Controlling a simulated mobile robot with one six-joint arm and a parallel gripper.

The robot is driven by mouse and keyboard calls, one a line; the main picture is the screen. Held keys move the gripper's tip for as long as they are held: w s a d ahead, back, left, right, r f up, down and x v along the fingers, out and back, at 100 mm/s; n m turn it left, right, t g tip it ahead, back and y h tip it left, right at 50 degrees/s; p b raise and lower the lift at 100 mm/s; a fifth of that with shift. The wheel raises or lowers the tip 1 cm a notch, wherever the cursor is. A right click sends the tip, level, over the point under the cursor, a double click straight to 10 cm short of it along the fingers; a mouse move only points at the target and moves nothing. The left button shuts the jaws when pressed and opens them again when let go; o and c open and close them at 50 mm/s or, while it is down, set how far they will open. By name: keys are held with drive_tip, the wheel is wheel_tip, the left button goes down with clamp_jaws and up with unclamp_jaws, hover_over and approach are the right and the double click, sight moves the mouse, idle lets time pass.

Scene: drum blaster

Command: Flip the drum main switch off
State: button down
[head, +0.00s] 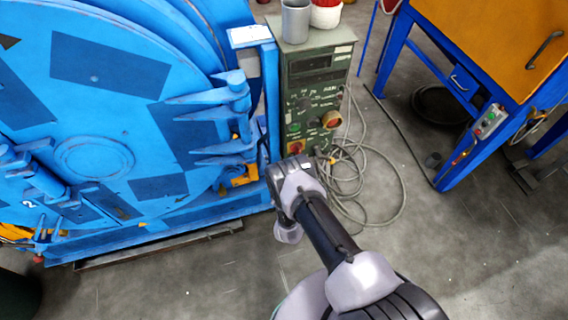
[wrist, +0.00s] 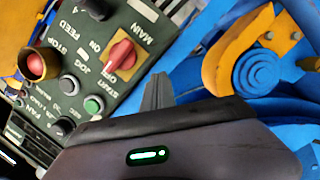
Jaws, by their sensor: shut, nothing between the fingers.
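The red main switch (wrist: 122,53) sits on the green control panel (wrist: 150,28) in the wrist view, beside the printed words MAIN, ON and OFF. Its red handle lies slantwise in the picture; I cannot tell which position it is set to. In the head view the switch (head: 296,147) is small, low on the left of the panel (head: 318,80). My gripper (wrist: 158,90) is shut and empty, with its fingertips below and right of the switch in the wrist view, apart from it in the picture. In the head view my gripper (head: 265,152) is beside the panel's lower left.
A red stop button with a yellow ring (wrist: 35,65) and a green button (wrist: 93,104) are on the same panel. The large blue drum machine (head: 95,155) stands close on the left. Loose grey cables (head: 375,155) lie on the floor right of the panel.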

drive_tip(key=s+p, duration=0.2)
drive_tip(key=s, duration=0.4)
drive_tip(key=shift+d, duration=0.3)
